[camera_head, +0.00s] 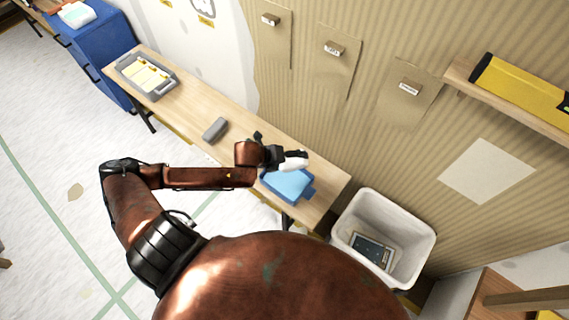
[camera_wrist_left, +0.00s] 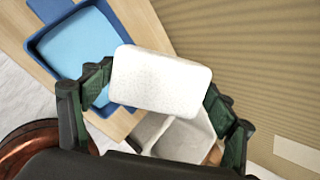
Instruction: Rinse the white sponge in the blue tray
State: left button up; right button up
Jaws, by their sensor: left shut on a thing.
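The white sponge (camera_wrist_left: 161,82) is held between the two fingers of my left gripper (camera_wrist_left: 158,92), as the left wrist view shows. In the head view the sponge (camera_head: 293,163) shows at the tip of my left gripper (camera_head: 287,157), near the back edge of the blue tray. The blue tray (camera_head: 288,185) lies on the wooden bench and holds light blue water. In the left wrist view the tray (camera_wrist_left: 35,44) is at the upper left, beyond the sponge. The sponge appears to be above the bench. My right gripper is in neither view.
A grey block (camera_head: 215,130) lies on the wooden bench (camera_head: 325,181) left of the tray. A grey tray with yellow pieces (camera_head: 146,77) is at the bench's far end. A white bin (camera_head: 384,237) stands right of the bench. The patterned wall is close behind.

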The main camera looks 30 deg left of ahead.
pick_arm(q)
jog(key=shift+m+g, duration=0.5)
jog(key=shift+m, duration=0.1)
jog(key=a+f, duration=0.2)
jog(key=f, duration=0.1)
jog(key=shift+s+a+b, duration=0.3)
jog(key=shift+s+b, duration=0.05)
jog(key=shift+b, duration=0.05)
jog(key=shift+s+a+f, duration=0.1)
jog(key=shift+a+f, duration=0.05)
jog(key=shift+a, duration=0.05)
jog(key=shift+f+y+b, duration=0.3)
jog(key=shift+b, duration=0.05)
jog(key=shift+f+b, duration=0.35)
notch_tip(320, 180, down, 8)
jog(key=b, duration=0.5)
jog(key=shift+r, duration=0.15)
